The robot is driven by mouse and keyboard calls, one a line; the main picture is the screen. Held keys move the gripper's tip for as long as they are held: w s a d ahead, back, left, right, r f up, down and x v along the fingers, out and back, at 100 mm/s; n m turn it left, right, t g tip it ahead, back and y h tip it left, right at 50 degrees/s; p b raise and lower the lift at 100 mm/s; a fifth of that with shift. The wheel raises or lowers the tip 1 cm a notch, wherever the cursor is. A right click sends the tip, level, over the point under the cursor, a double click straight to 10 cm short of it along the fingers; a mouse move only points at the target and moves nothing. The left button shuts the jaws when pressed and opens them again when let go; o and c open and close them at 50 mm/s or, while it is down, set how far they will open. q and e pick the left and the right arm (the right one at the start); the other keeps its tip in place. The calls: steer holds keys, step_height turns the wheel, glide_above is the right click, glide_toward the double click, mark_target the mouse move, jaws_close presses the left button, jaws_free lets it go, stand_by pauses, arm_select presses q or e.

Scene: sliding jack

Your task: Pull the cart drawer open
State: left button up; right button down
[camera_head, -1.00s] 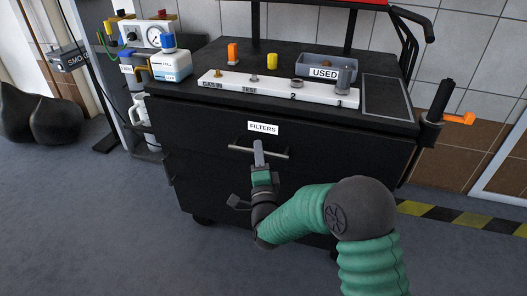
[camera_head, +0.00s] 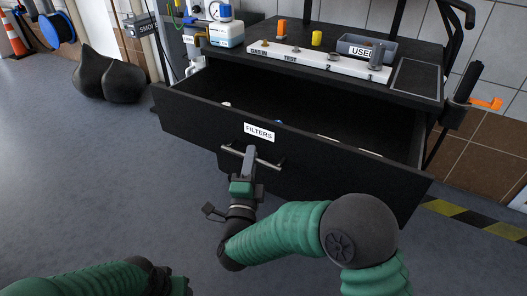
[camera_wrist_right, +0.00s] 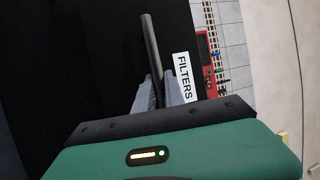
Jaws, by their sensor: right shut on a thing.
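The black cart drawer (camera_head: 330,160) with the "FILTERS" label (camera_head: 258,132) stands well out from the cart in the head view. Its inside shows, with a few pale and blue items partly hidden behind the front panel. My right gripper (camera_head: 250,152) is shut on the drawer's metal bar handle (camera_head: 266,162) below the label. In the right wrist view the gripper's fingers (camera_wrist_right: 167,92) close around the handle bar (camera_wrist_right: 151,50), beside the label (camera_wrist_right: 184,78). My left arm shows only in part at the bottom left of the head view; its gripper is not clearly visible.
The cart top (camera_head: 375,72) holds a white labelled block (camera_head: 318,62), a grey "USED" tray (camera_head: 362,46) and orange and yellow pieces. Black bags (camera_head: 108,78) lie on the floor at the left. The floor in front of the drawer's left side is clear.

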steer(key=shift+s+a+f, duration=0.15)
steer(key=shift+s+a, duration=0.25)
steer(key=shift+s, duration=0.2)
steer(key=shift+s+a+f, duration=0.1)
steer(key=shift+s+a, duration=0.3)
steer(key=shift+s, duration=0.2)
steer(key=c, duration=1.5)
jaws_free()
steer(key=shift+o, duration=0.5)
steer(key=shift+r, duration=0.1)
steer(key=b+v, duration=0.4)
steer(key=v, duration=0.8)
